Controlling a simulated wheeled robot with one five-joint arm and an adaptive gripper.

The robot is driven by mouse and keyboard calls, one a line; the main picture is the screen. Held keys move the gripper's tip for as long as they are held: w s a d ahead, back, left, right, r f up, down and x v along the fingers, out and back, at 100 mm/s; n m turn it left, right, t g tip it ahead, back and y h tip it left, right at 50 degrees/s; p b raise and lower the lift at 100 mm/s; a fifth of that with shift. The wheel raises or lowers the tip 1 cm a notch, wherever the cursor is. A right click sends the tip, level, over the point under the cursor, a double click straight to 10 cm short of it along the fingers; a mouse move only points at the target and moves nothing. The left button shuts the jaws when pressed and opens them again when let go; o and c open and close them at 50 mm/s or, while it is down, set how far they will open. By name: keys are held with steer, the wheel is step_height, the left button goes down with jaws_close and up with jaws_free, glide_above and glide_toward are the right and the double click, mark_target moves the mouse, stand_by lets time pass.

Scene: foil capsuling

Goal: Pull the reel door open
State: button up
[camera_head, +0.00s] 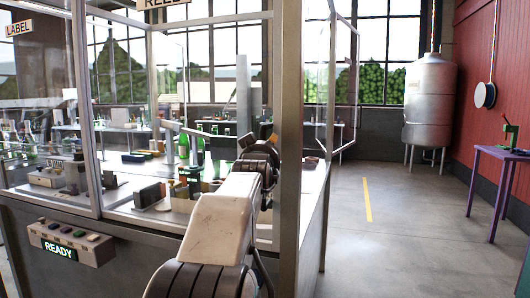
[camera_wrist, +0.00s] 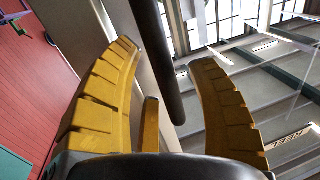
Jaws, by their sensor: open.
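The REEL sign (camera_head: 166,3) is cut by the top edge of the head view, above a glazed metal-framed machine. My gripper (camera_head: 262,158) is at the machine's front, beside a thick metal post (camera_head: 287,90). In the wrist view its two yellow fingers (camera_wrist: 164,54) are open. A dark round bar (camera_wrist: 155,45), which looks like the door handle, runs between them. I see gaps on both sides; whether it touches the palm I cannot tell. The reel door's own outline and how far it stands open are unclear in the head view.
A READY panel (camera_head: 58,246) with buttons juts from the machine's front left. Green bottles (camera_head: 184,146) stand inside. The floor (camera_head: 395,235) to the right is clear. A purple table (camera_head: 500,153) and a steel tank (camera_head: 430,100) stand at the right.

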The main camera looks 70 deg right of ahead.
steer(key=shift+c, duration=0.4)
jaws_close()
steer(key=shift+w, duration=0.15)
